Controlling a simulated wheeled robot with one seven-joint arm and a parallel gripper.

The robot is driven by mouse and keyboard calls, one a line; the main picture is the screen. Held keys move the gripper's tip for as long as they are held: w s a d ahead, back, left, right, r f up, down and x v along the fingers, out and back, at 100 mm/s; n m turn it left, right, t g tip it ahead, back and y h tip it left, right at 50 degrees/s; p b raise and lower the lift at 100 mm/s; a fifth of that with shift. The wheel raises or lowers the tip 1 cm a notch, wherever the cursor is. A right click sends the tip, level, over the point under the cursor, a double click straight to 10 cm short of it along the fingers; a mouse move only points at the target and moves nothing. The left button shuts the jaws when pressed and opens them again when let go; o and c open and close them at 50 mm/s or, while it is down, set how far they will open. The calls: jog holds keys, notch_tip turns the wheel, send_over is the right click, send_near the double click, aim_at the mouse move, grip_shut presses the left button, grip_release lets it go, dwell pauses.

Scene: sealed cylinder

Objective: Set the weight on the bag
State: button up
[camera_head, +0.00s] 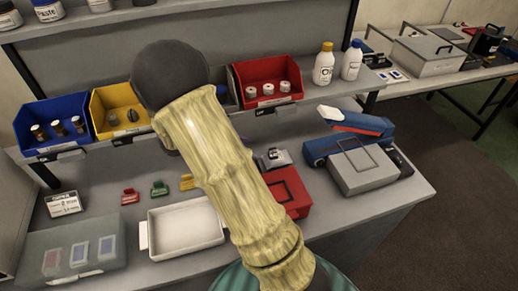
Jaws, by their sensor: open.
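My arm, pale yellow with a dark round joint, crosses the middle of the view. My gripper does not show; the arm may hide it and part of the bench.
A white tray (165,249) lies right of the sheet, partly behind my arm. Blue (30,118), yellow (99,100) and red (242,82) bins line the back. A red box (296,207), a grey case (363,176) and a blue box (318,148) stand at right.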

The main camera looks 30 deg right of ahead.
jog(key=v, duration=0.3)
dwell(0.8)
